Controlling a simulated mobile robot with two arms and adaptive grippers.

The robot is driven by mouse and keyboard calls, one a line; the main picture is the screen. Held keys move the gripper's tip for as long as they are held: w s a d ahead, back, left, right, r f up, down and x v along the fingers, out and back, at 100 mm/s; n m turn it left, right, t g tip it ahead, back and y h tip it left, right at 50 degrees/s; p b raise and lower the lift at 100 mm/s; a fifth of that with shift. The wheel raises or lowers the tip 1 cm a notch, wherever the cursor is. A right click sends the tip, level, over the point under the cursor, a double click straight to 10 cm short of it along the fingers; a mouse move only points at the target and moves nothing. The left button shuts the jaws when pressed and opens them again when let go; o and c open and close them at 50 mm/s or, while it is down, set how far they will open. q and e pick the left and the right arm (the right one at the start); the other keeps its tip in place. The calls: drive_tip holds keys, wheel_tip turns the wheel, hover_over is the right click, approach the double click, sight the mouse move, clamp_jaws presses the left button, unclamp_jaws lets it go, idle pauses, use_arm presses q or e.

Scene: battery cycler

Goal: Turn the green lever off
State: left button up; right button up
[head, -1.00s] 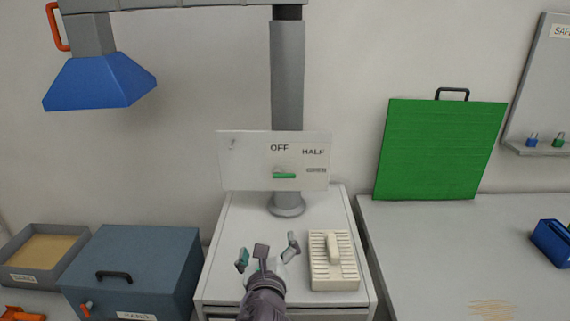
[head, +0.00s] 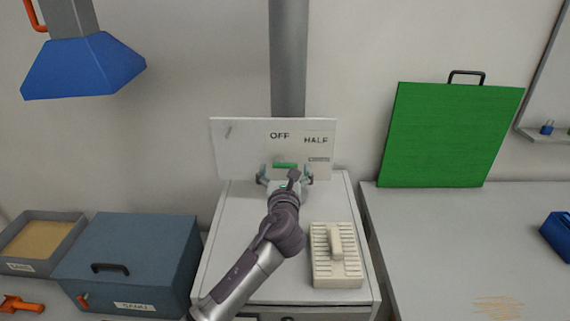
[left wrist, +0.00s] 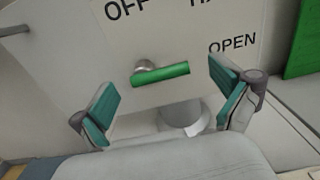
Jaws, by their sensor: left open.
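The green lever (head: 285,166) is on a white panel (head: 240,140) marked OFF, HALF and OPEN. In the left wrist view the lever (left wrist: 162,74) lies nearly level, its round grey pivot at the left end and its green handle reaching right, toward the OPEN label (left wrist: 232,43). My left gripper (head: 285,178) is open in front of the panel, just below the lever in the head view. In the left wrist view its two teal-padded fingers (left wrist: 168,100) stand apart on either side of the lever, with no visible contact. My right gripper is not in view.
A cream ribbed block (head: 322,270) sits on the white cabinet top (head: 240,215) beside my left arm. A blue-grey box (head: 150,250) and a sand tray (head: 75,235) stand left. A blue hood (head: 82,68) hangs upper left. A green board (head: 450,135) leans on the right bench.

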use_arm(q)
drive_tip(key=shift+w, duration=0.95)
drive_tip(key=shift+s, duration=0.1)
drive_tip(key=c, duration=1.1)
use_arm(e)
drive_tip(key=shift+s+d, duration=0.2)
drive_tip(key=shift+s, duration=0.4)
